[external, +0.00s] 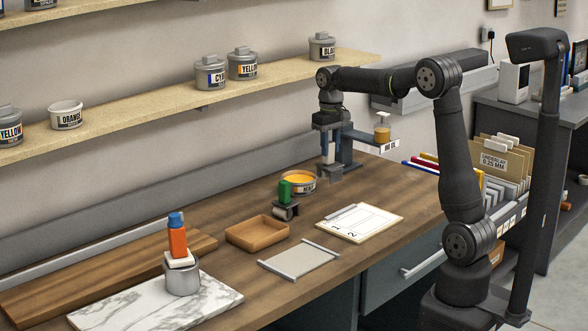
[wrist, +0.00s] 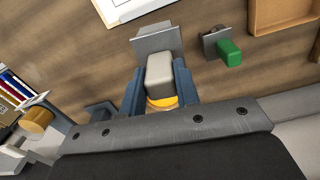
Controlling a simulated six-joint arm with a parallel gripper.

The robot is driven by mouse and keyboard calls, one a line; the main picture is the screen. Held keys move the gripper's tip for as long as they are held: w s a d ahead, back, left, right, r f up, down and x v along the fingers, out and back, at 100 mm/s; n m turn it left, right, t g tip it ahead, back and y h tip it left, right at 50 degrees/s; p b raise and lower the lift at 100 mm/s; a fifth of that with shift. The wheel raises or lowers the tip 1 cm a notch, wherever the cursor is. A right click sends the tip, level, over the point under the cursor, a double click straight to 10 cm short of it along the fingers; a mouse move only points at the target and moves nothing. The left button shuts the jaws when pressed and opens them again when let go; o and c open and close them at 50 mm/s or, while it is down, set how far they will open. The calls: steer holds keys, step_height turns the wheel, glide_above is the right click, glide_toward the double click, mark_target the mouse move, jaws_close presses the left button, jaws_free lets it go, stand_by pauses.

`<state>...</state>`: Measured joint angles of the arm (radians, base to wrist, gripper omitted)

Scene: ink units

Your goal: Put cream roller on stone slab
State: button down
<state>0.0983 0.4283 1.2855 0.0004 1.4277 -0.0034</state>
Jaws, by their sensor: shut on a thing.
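The cream roller (wrist: 160,68) is between my gripper's blue-grey fingers (wrist: 159,90) in the wrist view, its pale handle gripped and its grey head (wrist: 155,41) beyond the fingertips. In the external view my gripper (external: 328,157) points down at the back of the bench, shut on the roller. The grey head (external: 328,174) shows below the fingers; whether it touches the bench I cannot tell. The stone slab (external: 118,314), white with grey veins, lies at the front left. A grey tin (external: 183,281) stands on it, with an orange, blue-topped object (external: 177,240) above.
A green-handled roller (external: 285,191) and an open yellow ink tin (external: 301,178) stand left of my gripper. A brown tray (external: 257,232), a grey plate (external: 300,261) and a white sheet board (external: 360,221) lie nearer the front. A wooden board (external: 100,278) lies behind the slab.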

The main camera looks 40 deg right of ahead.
steer(key=a+n, duration=0.1)
steer(key=a, duration=0.4)
steer(key=s+d, duration=0.5)
steer(key=d, duration=0.8)
steer(key=s+d, duration=0.5)
steer(key=d, duration=0.9)
steer(key=w+a+f, duration=0.7)
steer(key=w+f, duration=0.1)
steer(key=f, duration=0.2)
steer(key=shift+w+a+f, duration=0.15)
steer(key=shift+w+f, duration=0.1)
steer(key=shift+f, duration=0.15)
steer(key=shift+f, duration=0.3)
steer(key=shift+f, duration=0.15)
steer(key=c, duration=1.1)
jaws_free()
steer(key=shift+f, duration=0.1)
